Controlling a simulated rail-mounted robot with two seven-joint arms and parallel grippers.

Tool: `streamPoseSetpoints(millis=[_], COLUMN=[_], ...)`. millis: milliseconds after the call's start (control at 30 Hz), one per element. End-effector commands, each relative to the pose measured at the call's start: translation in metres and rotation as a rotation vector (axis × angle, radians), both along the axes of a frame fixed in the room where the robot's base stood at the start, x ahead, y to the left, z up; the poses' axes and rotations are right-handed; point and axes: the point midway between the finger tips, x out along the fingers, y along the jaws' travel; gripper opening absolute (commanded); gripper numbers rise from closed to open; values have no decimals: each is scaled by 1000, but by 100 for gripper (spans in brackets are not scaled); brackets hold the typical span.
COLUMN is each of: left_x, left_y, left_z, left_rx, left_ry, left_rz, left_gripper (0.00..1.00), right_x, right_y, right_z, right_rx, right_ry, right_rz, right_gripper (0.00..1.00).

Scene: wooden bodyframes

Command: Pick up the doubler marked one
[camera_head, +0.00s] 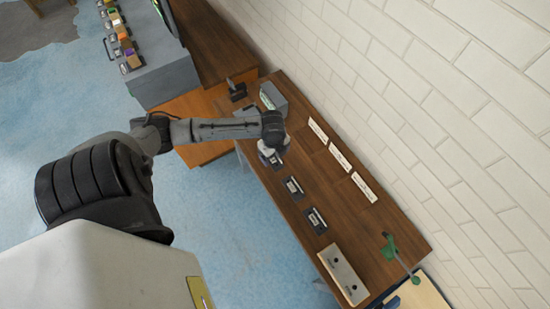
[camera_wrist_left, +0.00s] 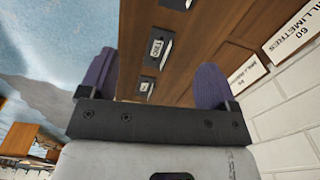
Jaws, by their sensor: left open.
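Several small dark blocks with pale label plates lie in a row on the brown wooden table. In the head view they are a near block (camera_head: 315,220), a middle block (camera_head: 292,187) and a far block (camera_head: 270,158) just by my left gripper (camera_head: 272,143). Their markings are too small to read there. In the left wrist view, a labelled block (camera_wrist_left: 158,48) shows between the purple fingers of my left gripper (camera_wrist_left: 155,65), further down on the table; its mark looks like TWO. My left gripper is open and empty. No block is clearly readable as one.
White lettered strips (camera_head: 341,157) lie along the brick wall side. A pale block with two dark holes (camera_head: 343,275) and a green stand (camera_head: 390,248) are at the near end. A grey box (camera_head: 273,96) stands at the far end.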

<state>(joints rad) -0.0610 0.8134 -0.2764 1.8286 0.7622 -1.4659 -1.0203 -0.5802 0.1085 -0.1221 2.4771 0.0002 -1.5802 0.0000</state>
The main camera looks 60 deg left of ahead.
Motion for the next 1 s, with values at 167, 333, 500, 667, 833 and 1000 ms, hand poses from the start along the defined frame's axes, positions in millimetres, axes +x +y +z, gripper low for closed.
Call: streamPoseSetpoints(millis=[167, 333, 500, 667, 833, 1000], left_x=[18, 22, 22, 23, 23, 22], left_y=[45, 58, 58, 58, 58, 58], left_z=[-11, -26, -55, -78, -91, -98], left_rx=[22, 20, 19, 21, 22, 21], left_ry=[19, 26, 26, 26, 25, 26], left_rz=[-78, -99, -100, -100, -101, -101], left_gripper=[83, 83, 83, 83, 83, 83], right_x=[1, 1, 1, 1, 1, 1], right_y=[-4, -7, -6, -5, -3, -2], right_z=[-25, -29, -31, -33, -34, -34], right_rx=[-13, -20, -18, -15, -9, -6], right_ry=[-3, -5, -6, -6, -5, -6], right_rz=[5, 9, 8, 6, 3, 1], right_gripper=[43, 43, 43, 43, 43, 43])
